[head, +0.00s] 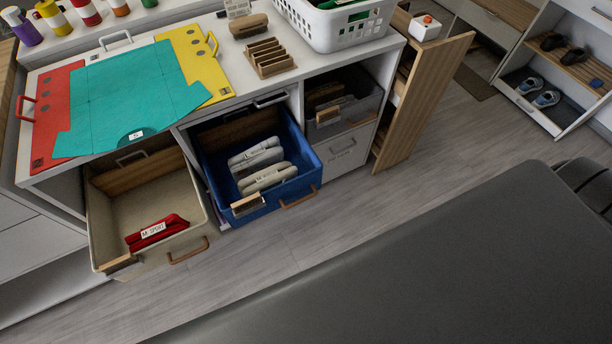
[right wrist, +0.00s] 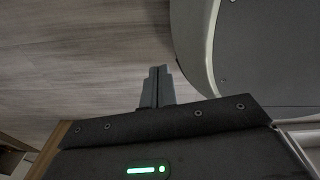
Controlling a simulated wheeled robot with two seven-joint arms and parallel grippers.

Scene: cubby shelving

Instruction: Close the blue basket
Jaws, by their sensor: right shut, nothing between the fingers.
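The blue basket (head: 292,146) is pulled out of the cubby shelving in the head view, left of the middle. Neither gripper is in the head view.
A beige basket (head: 199,197) beside the blue one is also pulled out, with a red item (head: 158,230) inside. A grey basket (head: 350,98) sits in the shelving to the right. A tall wooden pull-out (head: 424,100) sticks out farther right. Floor (head: 330,215) before the blue basket is clear.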

